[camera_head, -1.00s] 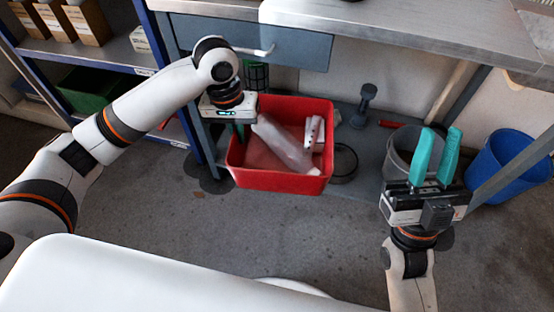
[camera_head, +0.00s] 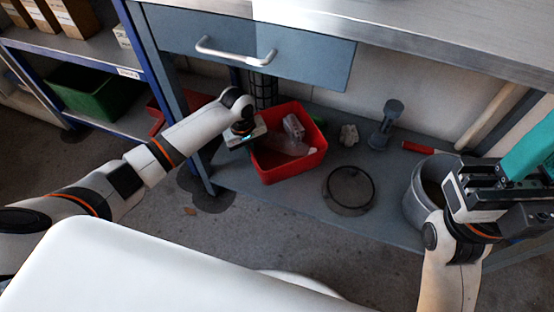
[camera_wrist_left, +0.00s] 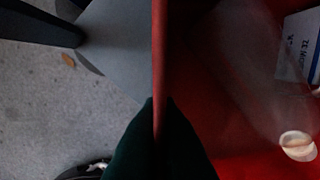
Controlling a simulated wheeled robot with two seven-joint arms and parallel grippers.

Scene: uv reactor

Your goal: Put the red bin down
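The red bin (camera_head: 292,167) is in the head view, over the left part of the grey lower shelf under the workbench. I cannot tell whether its base touches the shelf. It holds a clear plastic item (camera_head: 285,143) and a whitish item (camera_head: 294,126). My left gripper (camera_head: 246,143) is at the bin's left wall. In the left wrist view its dark green fingers (camera_wrist_left: 160,140) sit on both sides of the red wall (camera_wrist_left: 160,60), gripping it. My right gripper (camera_head: 530,155) is at the right edge, partly cut off, its teal fingers apart and empty.
The lower shelf (camera_head: 300,204) also bears a black round mesh item (camera_head: 349,189), a dark grey stand (camera_head: 385,126) and a grey bucket (camera_head: 415,197). A drawer with a handle (camera_head: 235,55) hangs above. A blue shelf post (camera_head: 150,70) stands to the left.

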